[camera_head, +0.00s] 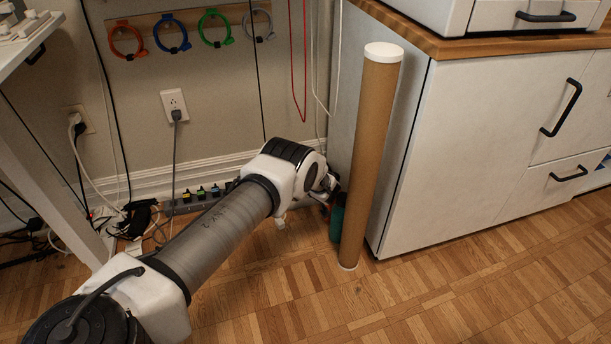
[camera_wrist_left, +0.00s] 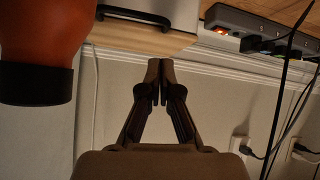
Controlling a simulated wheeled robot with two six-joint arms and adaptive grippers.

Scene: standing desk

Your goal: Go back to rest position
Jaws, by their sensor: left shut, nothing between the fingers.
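My left arm comes in from the lower left and reaches down toward the gap between the wall and the white cabinet in the head view. My left gripper (camera_wrist_left: 158,82) is shut and empty, its two fingers together in the left wrist view. In the head view its end is small and partly hidden near the tall cardboard tube. My right gripper is in neither view.
The cardboard tube (camera_head: 371,150) stands upright against the white cabinet (camera_head: 480,140). A green object (camera_head: 337,224) is beside its base. A power strip (camera_head: 190,204) lies along the wall. In the wrist view an orange object with a black end (camera_wrist_left: 38,45) is close at left. Front floor is clear.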

